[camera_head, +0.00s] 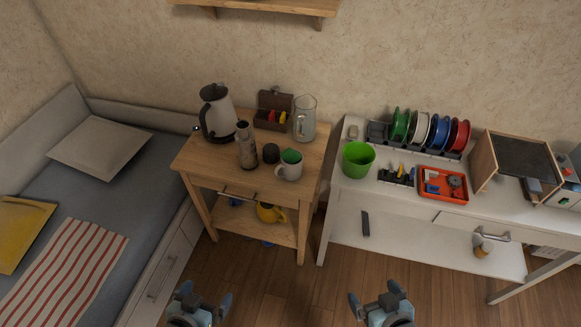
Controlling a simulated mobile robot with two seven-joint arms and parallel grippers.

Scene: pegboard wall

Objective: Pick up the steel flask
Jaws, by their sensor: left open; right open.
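The steel flask (246,146) looks like a tall, worn metal bottle standing upright on the small wooden table (217,171), near its front middle. A short dark cylinder (271,153) stands just right of it. My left gripper (200,301) is open and empty at the bottom of the head view, low in front of the table and well apart from the flask. My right gripper (376,300) is open and empty at the bottom, further right, in front of the white desk.
A kettle (217,113) stands close behind the flask, left. A mug (289,166), glass pitcher (304,120) and small open box (273,110) share the table. A bed (100,190) is left; a white desk (345,190) with spools, green bucket (357,160) and red tray (442,185) is right.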

